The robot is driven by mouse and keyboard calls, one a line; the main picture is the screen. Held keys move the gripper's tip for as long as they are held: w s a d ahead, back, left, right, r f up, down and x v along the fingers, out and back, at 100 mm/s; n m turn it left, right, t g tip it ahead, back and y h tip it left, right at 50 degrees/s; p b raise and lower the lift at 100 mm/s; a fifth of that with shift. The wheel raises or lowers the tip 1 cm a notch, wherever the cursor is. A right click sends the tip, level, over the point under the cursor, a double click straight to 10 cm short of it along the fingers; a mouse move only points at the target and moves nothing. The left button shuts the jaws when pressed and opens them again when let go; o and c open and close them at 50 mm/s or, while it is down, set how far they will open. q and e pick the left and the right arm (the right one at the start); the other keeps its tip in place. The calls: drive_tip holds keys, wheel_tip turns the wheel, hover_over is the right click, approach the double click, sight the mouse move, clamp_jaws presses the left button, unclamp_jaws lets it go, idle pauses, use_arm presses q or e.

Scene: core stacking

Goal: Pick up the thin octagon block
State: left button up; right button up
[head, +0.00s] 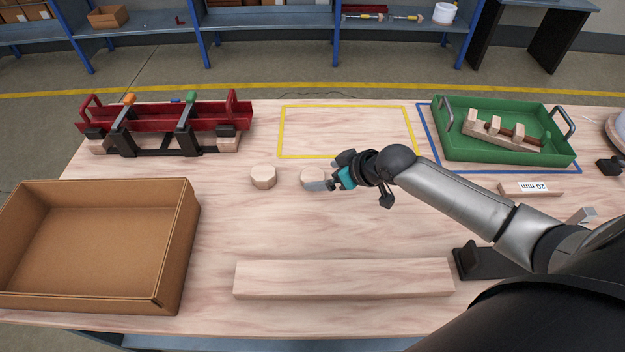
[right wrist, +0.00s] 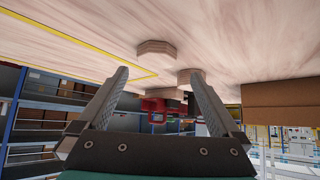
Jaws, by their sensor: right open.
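Two pale wooden octagon blocks lie flat on the table. The one nearer my right gripper (head: 328,178) looks like the thin octagon block (head: 311,174); a finger partly hides it in the head view. The thicker-looking octagon block (head: 263,177) lies to its left. In the right wrist view the near block (right wrist: 157,47) shows ahead of and between my open fingers (right wrist: 159,77), with the other block (right wrist: 190,75) farther off. The fingers hold nothing; whether one touches the near block I cannot tell. My left gripper is not in view.
An open cardboard box (head: 187,240) stands at the left, and a long wooden plank (head: 343,278) lies in front. A red tray with clamps (head: 160,118) is at the back left, a green tray (head: 555,157) at the back right. The yellow outlined area (head: 345,130) is clear.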

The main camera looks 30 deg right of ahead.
sight(313, 175)
drive_tip(key=shift+d+b+x, duration=0.15)
drive_tip(key=shift+b+x, duration=0.45)
drive_tip(key=shift+x, duration=0.75)
drive_tip(key=shift+d+b+x, duration=0.15)
drive_tip(key=shift+b+x, duration=0.45)
drive_tip(key=shift+x, duration=0.75)
drive_tip(key=shift+c, duration=0.4)
drive_tip(key=c, duration=1.2)
